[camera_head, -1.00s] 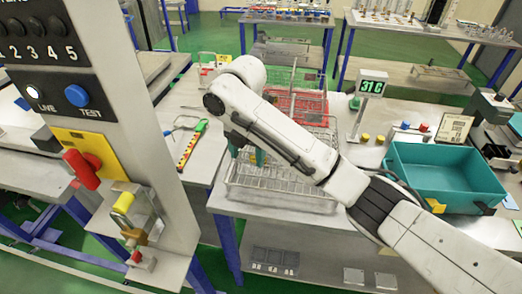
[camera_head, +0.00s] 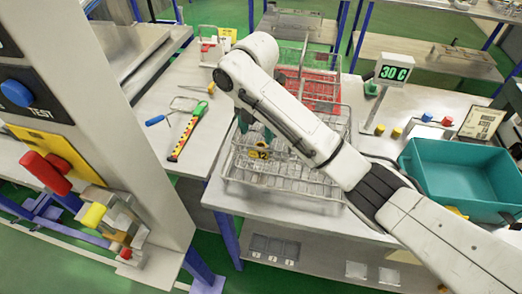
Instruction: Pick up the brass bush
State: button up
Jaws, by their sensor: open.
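I cannot make out for certain a brass bush in this view. My gripper (camera_head: 256,130) hangs over the wire basket (camera_head: 230,172) on the middle bench, partly hidden behind my white arm. Its teal fingers are open and stand apart, with nothing visible between them. Just below the fingers, a small yellow piece with a dark "12" mark (camera_head: 259,152) shows in the basket; whether it is a tag or a part is unclear. Clear or metal items in the basket are too small to tell.
A teal bin (camera_head: 425,190) stands right of my arm. Yellow caps (camera_head: 396,133) lie near the display reading 30 C (camera_head: 395,72). A grey post with a red handle (camera_head: 45,173) fills the left foreground.

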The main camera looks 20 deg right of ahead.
jog(key=shift+d+f+b, duration=0.1)
jog(key=shift+f+b, duration=0.4)
jog(key=shift+f, duration=0.85)
jog(key=shift+d+f, duration=0.2)
jog(key=shift+f, duration=0.9)
jog(key=shift+d+f, duration=0.15)
jog(key=shift+f, duration=0.95)
jog(key=c, duration=1.2)
jog(key=shift+r, duration=0.1)
jog(key=shift+c, duration=0.2)
